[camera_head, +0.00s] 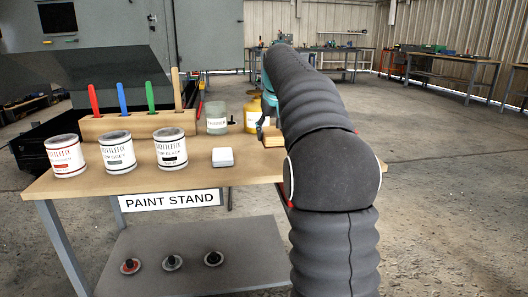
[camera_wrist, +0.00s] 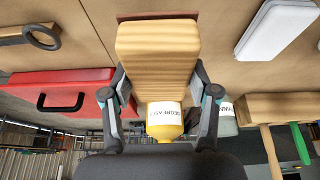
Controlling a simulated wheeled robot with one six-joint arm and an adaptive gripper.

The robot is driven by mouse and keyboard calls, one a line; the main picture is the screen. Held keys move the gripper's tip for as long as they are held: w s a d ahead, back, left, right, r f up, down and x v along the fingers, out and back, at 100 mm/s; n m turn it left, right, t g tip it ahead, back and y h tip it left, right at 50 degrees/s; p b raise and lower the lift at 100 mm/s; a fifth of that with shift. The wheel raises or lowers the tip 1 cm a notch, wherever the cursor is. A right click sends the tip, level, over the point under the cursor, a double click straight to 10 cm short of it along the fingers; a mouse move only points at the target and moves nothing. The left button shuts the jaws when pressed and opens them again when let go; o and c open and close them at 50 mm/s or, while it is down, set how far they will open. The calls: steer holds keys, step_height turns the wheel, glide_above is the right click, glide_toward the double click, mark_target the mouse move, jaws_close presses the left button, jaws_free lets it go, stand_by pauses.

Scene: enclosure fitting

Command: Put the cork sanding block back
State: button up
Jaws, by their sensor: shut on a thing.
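The cork sanding block (camera_wrist: 158,50) is a tan, streaked block between the two fingers of my gripper (camera_wrist: 160,90) in the wrist view. My gripper is shut on its sides. A thin reddish-brown edge (camera_wrist: 157,16) shows just past the block's far end; I cannot tell whether it is part of the block or lies under it. In the head view the block (camera_head: 271,136) is partly hidden by my arm, near the right part of the paint stand table (camera_head: 255,170). I cannot tell whether it touches the tabletop.
A yellow degreaser container (camera_head: 253,112) and a thinner jar (camera_head: 216,117) stand close behind. A white block (camera_head: 222,157) lies left of my gripper. Paint cans (camera_head: 117,152) and a wooden brush rack (camera_head: 137,124) fill the left. A red case (camera_wrist: 60,92) shows in the wrist view.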

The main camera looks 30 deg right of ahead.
mark_target(264, 158)
steer(key=shift+w+a+f, duration=0.75)
steer(key=shift+w+a, duration=0.05)
steer(key=shift+a, duration=0.05)
steer(key=shift+f+b, duration=0.8)
steer(key=shift+f, duration=1.2)
steer(key=o, duration=1)
steer(key=p+v, duration=0.2)
steer(key=v, duration=0.9)
steer(key=shift+r, duration=0.15)
steer(key=shift+s+r+p, duration=0.2)
steer(key=shift+r+p, duration=0.1)
steer(key=shift+r, duration=0.05)
steer(key=shift+s+a, duration=0.1)
steer(key=shift+a, duration=0.05)
